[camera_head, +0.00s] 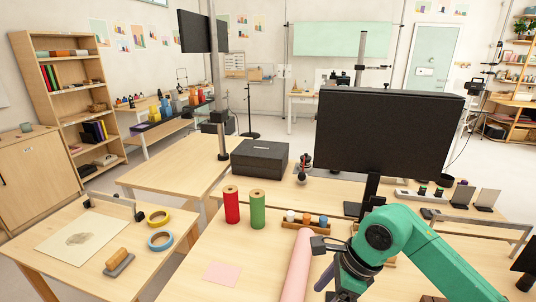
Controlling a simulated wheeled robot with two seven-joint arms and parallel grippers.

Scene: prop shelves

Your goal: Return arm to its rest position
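My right arm (432,262), green with a dark wrist, comes in from the lower right and bends over the front table. Its dark gripper (322,245) is beside the upper part of a pink roll (298,268). The arm and wrist hide most of the gripper, so I cannot tell if the fingers are open or shut, or if they touch the roll. A purple rod-like thing (325,278) shows just below it, partly hidden. My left arm and gripper are not in view.
A red spool (232,205) and a green spool (257,209) stand left of the roll, near a wooden holder of small jars (305,222). A black monitor (385,135) rises behind the arm. A pink sheet (222,274) lies at front left, with bare tabletop around it.

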